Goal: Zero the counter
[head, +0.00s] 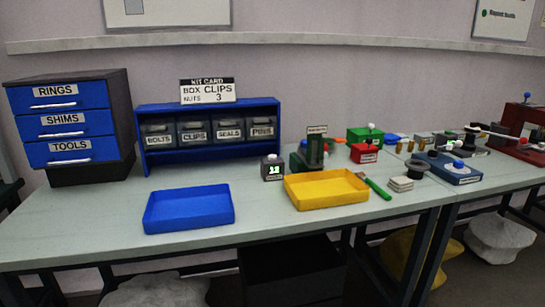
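The counter (272,170) is a small dark grey box on the table, left of the yellow tray and in front of the blue rack's right end. Its lit green display appears to read 12. A small pale knob or button shows on its top. A label below the display is too small to read. My gripper is not in view.
A yellow tray (327,203) and a blue tray (189,227) stand at the front. A dark green device (315,150) stands just right of the counter. Behind are a blue rack (208,108) of bins and a drawer cabinet (118,115). The tabletop between the blue tray and counter is clear.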

